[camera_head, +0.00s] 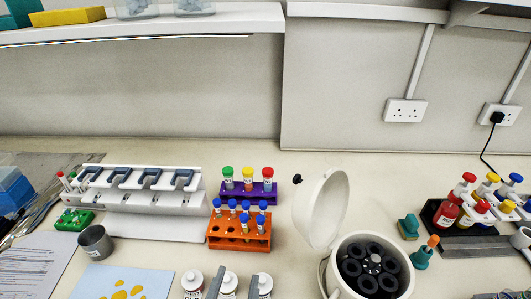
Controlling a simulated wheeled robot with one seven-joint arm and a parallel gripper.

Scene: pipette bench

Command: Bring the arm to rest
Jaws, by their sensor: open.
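Two slanted grey bars, which look like the fingers of my gripper (235,284), rise from the bottom edge, left of the middle. They stand apart, with a white bottle (229,284) showing between them. I see nothing held, and I cannot tell whether the fingers touch the bottle. The rest of my arm is out of view below.
Two more white bottles flank it, left (191,284) and right (264,285). An orange tube rack (240,243), purple rack (266,197) and white pipette stand (150,222) are behind.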

